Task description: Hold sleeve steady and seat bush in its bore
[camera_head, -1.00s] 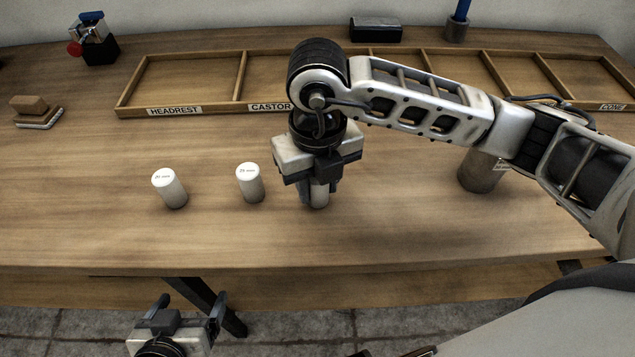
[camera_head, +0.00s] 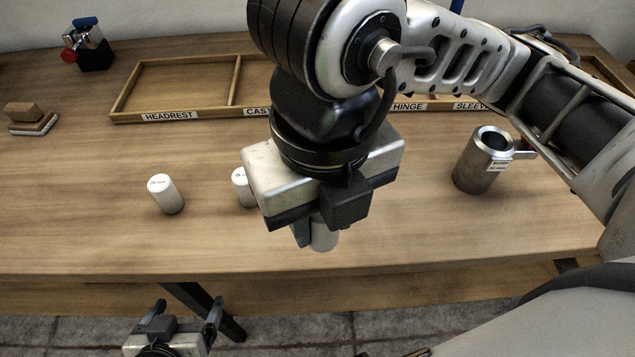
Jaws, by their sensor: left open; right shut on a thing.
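The sleeve (camera_head: 480,163) is a grey metal cylinder standing upright on the bench at the right, with a dark open bore on top and a white label on its side. My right gripper (camera_head: 318,232) is shut on a white bush (camera_head: 325,237), held upright above the bench, left of the sleeve. The jaws hide much of this bush. My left gripper (camera_head: 187,310) is open and empty, below the bench's front edge.
A shallow wooden divided tray (camera_head: 190,88) with labelled compartments lies along the back. A small vise with a red knob (camera_head: 88,45) and a stacked block (camera_head: 32,118) are at the left. A red-tipped item (camera_head: 524,154) shows beside the sleeve. The front bench is mostly clear.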

